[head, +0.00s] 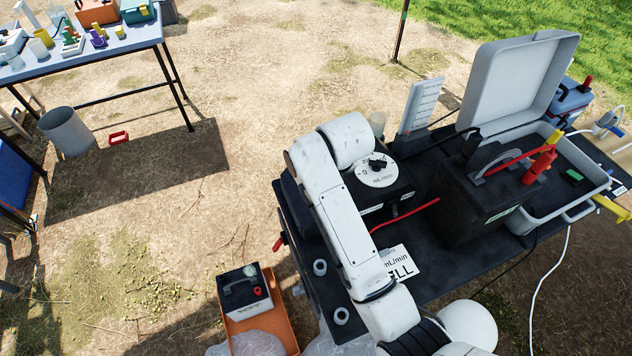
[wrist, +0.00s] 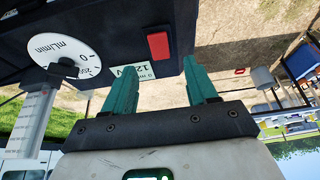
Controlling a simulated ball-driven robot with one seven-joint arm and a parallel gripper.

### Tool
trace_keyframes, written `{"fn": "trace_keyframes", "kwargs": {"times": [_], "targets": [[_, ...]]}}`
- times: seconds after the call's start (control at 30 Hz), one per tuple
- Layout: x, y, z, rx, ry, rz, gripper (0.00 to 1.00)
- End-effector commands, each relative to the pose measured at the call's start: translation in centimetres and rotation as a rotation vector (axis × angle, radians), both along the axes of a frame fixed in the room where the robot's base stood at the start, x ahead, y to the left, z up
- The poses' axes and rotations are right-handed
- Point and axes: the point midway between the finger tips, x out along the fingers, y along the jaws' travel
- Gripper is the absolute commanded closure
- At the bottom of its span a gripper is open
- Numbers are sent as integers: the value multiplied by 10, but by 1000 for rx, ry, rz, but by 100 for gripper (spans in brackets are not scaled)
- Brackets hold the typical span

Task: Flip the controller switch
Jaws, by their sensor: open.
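The controller is a black box (head: 402,190) with a white mL/min dial (head: 377,171) on top, on the dark cart at the right in the head view. In the wrist view, which is turned over, its dark body (wrist: 110,25) fills the upper left and the dial (wrist: 62,58) shows at left. The red rocker switch (wrist: 159,45) is on its dark face, beside a white 12 V label (wrist: 130,73). My gripper (wrist: 159,66) is open and empty, its two teal fingers either side of the switch in the picture. Contact cannot be told. The head view hides gripper and switch behind my arm.
A black battery (head: 482,205) with red clamp and cable stands right of the controller. An open grey case (head: 590,170) lies behind it. A flow-rate card (head: 400,265) lies on the cart. An orange crate (head: 238,335) with another battery is on the ground.

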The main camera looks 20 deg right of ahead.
Motion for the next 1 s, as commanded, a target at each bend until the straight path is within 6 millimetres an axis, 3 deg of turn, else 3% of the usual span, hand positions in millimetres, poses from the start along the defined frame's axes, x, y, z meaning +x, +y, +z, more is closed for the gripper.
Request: {"fn": "trace_keyframes", "kwargs": {"times": [0.2,0.4,0.83,1.0], "targets": [[15,-1,-38,-1,4,-1,43],[24,-1,-59,0,1,-1,43],[27,0,-67,0,-1,-1,43],[27,0,-67,0,-1,-1,59]]}}
